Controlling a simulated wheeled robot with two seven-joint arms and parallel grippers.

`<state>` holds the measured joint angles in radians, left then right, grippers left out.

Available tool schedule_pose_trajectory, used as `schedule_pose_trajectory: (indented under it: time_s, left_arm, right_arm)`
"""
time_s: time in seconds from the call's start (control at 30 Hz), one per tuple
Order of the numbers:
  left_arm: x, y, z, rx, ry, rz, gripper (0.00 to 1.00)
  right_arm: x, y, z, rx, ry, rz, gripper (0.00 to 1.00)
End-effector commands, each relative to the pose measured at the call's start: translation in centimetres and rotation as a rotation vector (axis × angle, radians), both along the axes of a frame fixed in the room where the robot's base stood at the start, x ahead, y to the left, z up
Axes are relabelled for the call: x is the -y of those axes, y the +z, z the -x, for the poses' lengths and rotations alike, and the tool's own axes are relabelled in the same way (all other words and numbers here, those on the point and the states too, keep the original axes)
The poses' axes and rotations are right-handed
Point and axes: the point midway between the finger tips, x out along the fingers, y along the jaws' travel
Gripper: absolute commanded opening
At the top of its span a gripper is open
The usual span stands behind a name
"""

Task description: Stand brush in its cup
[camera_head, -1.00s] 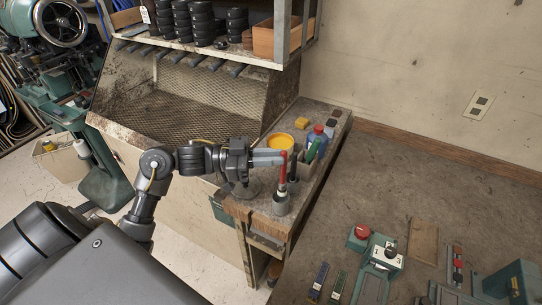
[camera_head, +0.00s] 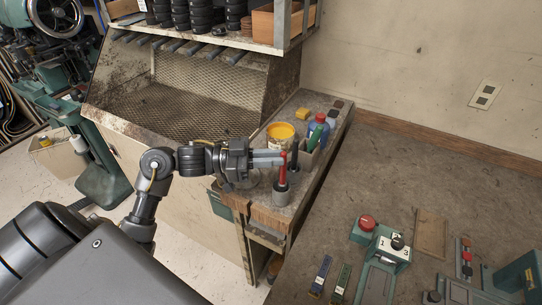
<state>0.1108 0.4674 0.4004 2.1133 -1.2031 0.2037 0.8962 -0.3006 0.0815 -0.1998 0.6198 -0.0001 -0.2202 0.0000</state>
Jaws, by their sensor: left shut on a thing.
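A brush with a red handle (camera_head: 282,172) stands roughly upright above a small grey cup (camera_head: 281,196) near the front corner of the narrow side bench. Its lower end is hidden by the cup's rim and appears to be inside the cup. My left gripper (camera_head: 277,158) reaches in from the left and is shut on the brush's upper handle, above the cup. My right gripper is not in view.
A dark upright tool (camera_head: 294,157) stands close behind the cup.

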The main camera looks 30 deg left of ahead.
Motion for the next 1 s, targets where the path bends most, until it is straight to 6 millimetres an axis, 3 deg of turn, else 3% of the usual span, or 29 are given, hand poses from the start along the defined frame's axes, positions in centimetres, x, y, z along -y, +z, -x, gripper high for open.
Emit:
schedule_pose_trajectory:
  time_s: [0.1, 0.13, 0.33, 0.67, 1.0]
  left_arm:
    - [0.0, 0.0, 0.0, 0.000, 0.000, 0.000, 0.00]
    - [0.0, 0.0, 0.0, 0.000, 0.000, 0.000, 0.15]
    - [0.0, 0.0, 0.0, 0.000, 0.000, 0.000, 0.39]
    - [-0.4, -0.2, 0.2, 0.000, 0.001, -0.002, 0.39]
    - [-5.5, -0.7, 3.5, -0.003, 0.002, -0.004, 0.39]
  right_arm:
    - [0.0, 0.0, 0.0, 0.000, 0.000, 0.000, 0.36]
    - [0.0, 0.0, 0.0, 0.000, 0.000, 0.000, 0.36]
    - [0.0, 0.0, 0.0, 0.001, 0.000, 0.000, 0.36]
    - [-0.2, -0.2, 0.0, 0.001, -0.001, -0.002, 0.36]
    - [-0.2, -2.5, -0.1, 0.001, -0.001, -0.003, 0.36]
